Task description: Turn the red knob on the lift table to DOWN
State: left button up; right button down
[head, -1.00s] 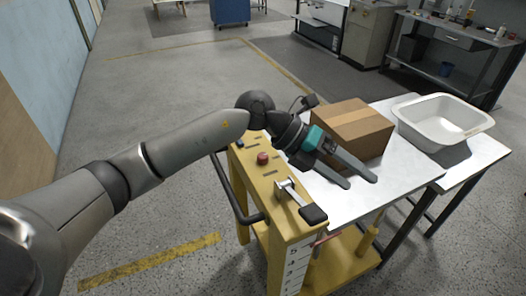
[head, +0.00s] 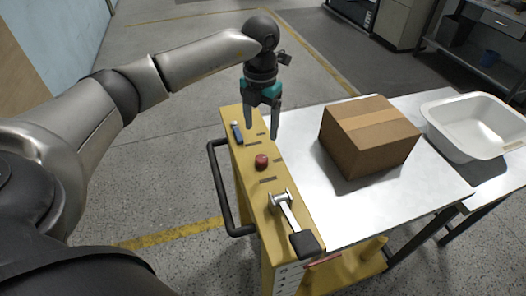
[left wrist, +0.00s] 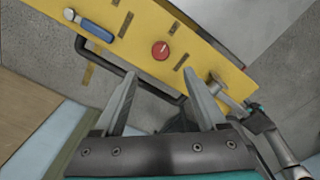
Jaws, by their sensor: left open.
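The red knob (head: 261,162) sits on the yellow top panel of the lift table (head: 300,240), with dark label marks around it that are too small to read. It also shows in the left wrist view (left wrist: 160,50) as a round red disc with a faint pale line, just beyond the fingertips. My left gripper (head: 263,136) is open and empty, pointing down above the panel, a little behind the knob in the head view. Its two fingers also show in the left wrist view (left wrist: 160,76), apart from the knob.
A blue-handled part (head: 237,132) lies at the panel's far end. A lever with a black grip (head: 303,243) is at the near end. A black push bar (head: 222,190) runs along the left side. A cardboard box (head: 368,140) and white tub (head: 470,125) stand to the right.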

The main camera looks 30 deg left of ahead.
aim_at(262, 158)
pick_arm(q)
notch_tip(262, 158, down, 10)
jog(key=shift+r, duration=0.1)
jog(key=shift+f, duration=0.4)
grip_shut()
pick_arm(e)
jog(key=shift+w+r, duration=0.1)
jog(key=shift+w, duration=0.85)
